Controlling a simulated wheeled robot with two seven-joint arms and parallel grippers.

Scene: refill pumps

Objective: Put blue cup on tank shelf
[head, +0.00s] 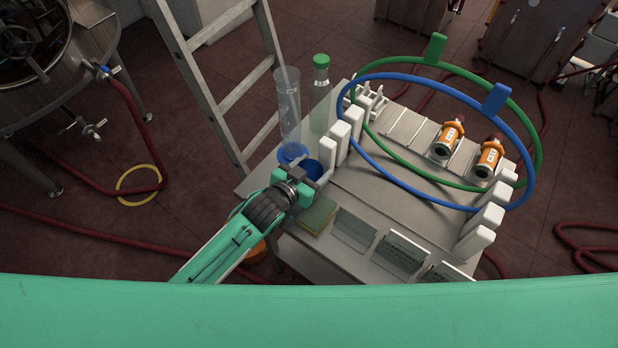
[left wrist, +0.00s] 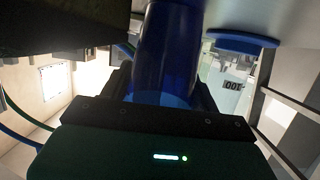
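The blue cup (head: 313,168) is at the left edge of the metal worktable (head: 385,185), partly hidden by my left gripper (head: 303,180). In the left wrist view the cup (left wrist: 168,50) stands between the two dark fingers, with no gap showing on either side. The left gripper looks shut on it. I cannot tell whether the cup's base touches the table. A steel tank (head: 75,85) stands at the far left. I cannot make out a shelf on it. My right gripper is not in view.
A clear cylinder with a blue base (head: 288,105) and a green-capped bottle (head: 320,95) stand close behind the cup. A sponge (head: 318,214) lies in front. White holders carry blue and green hoops (head: 533,150). A ladder (head: 215,85) stands between tank and table.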

